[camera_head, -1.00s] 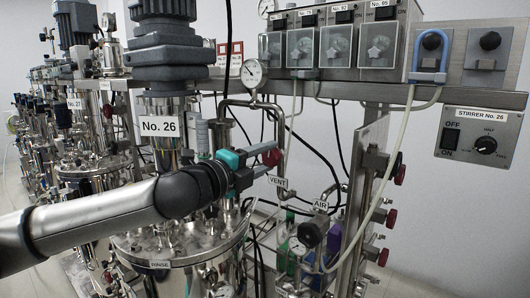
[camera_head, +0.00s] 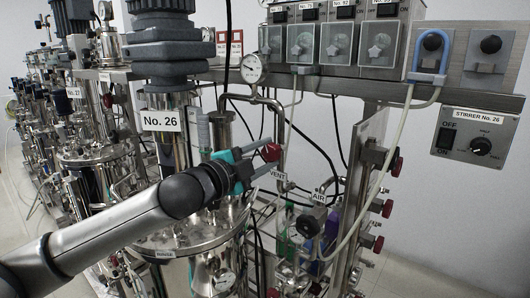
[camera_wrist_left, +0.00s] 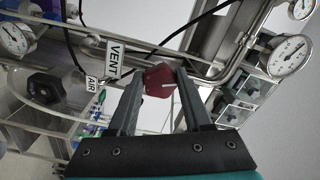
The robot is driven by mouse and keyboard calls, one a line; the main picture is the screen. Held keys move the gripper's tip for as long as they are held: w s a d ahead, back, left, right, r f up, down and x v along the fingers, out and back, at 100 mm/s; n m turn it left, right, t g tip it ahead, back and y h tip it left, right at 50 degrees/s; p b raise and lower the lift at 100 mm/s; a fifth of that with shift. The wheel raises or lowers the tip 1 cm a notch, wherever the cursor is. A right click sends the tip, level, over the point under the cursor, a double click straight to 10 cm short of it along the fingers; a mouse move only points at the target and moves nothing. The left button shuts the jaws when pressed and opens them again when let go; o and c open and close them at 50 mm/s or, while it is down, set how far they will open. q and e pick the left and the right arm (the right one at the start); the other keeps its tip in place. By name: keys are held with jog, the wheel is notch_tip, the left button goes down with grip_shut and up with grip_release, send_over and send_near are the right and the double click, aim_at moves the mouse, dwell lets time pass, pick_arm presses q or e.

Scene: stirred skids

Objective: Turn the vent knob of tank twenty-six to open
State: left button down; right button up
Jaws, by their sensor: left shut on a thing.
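The red vent knob (camera_head: 270,152) of tank No. 26 sits on the pipework beside the VENT tag (camera_head: 278,175). My left gripper (camera_head: 258,158) reaches it from the left. In the left wrist view the red knob (camera_wrist_left: 160,80) with a pale line on it lies between the two dark fingertips (camera_wrist_left: 154,82), and the jaws are shut on it. The tank label (camera_head: 161,120) stands on the column left of the gripper. My right gripper is not in view.
A pressure gauge (camera_head: 252,69) stands above the knob. A dark AIR knob (camera_head: 307,225) is below right. Pumps (camera_head: 338,42) and the stirrer box (camera_head: 478,135) are at upper right. Hoses and pipes crowd the area behind the knob.

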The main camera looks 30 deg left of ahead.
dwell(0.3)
pick_arm(q)
jog(key=shift+c, duration=1.6)
grip_release()
jog(key=shift+s, duration=0.15)
jog(key=shift+s+a+f+b, duration=0.1)
jog(key=shift+s+b, duration=0.25)
jog(key=shift+s, duration=0.95)
jog(key=s+a+p, duration=0.1)
jog(key=s+p, duration=0.3)
jog(key=s, duration=0.8)
jog(key=shift+s+p, duration=0.15)
jog(key=shift+p, duration=0.25)
